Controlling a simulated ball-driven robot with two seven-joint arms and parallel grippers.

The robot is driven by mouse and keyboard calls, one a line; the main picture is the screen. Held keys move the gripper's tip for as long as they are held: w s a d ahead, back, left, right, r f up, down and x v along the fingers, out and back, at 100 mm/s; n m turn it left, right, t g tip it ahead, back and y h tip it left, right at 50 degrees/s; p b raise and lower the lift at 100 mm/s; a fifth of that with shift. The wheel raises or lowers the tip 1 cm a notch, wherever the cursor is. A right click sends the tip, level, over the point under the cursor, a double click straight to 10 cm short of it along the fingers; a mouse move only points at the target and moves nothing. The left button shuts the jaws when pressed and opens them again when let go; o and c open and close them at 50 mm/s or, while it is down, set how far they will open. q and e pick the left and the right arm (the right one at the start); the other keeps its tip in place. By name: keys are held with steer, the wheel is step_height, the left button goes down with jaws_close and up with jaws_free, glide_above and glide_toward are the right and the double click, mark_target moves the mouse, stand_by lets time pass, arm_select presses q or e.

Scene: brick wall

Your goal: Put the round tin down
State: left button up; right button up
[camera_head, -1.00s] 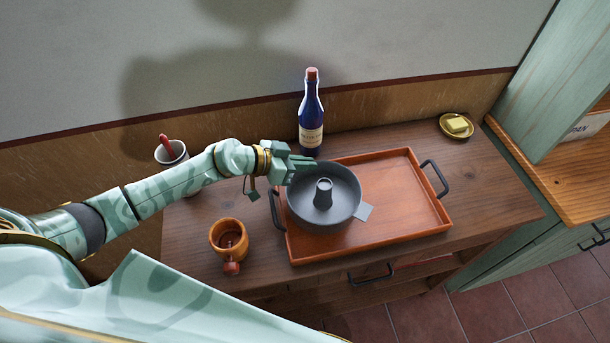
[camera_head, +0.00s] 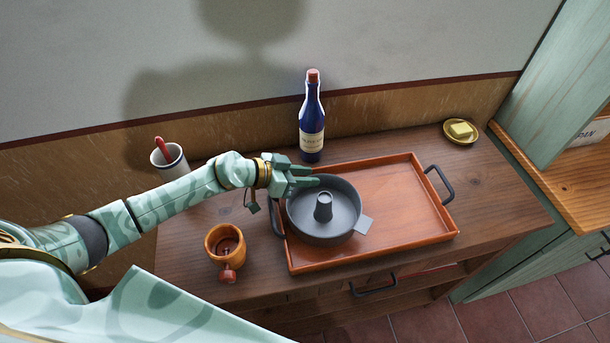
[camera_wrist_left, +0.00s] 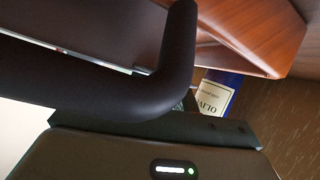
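The round tin (camera_head: 338,228) is a dark grey ring pan with a tube in its middle and a flat tab on its right side. It is level over the left part of the orange-red tray (camera_head: 405,197). I cannot tell whether its base touches the tray. My left gripper (camera_head: 306,177) is at the tin's upper left rim and looks shut on it. The fingers partly hide that rim. The tray also shows in the left wrist view (camera_wrist_left: 265,35). My right gripper is not in view.
A blue bottle (camera_head: 311,120) stands behind the tray, close to my left gripper. An orange mug (camera_head: 224,243) stands left of the tray. A white cup (camera_head: 170,160) is behind my left arm. A butter dish (camera_head: 460,132) is at back right. The tray's right half is bare.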

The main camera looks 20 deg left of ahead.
arm_select(q)
steer(key=p+v, duration=0.2)
steer(key=v, duration=1)
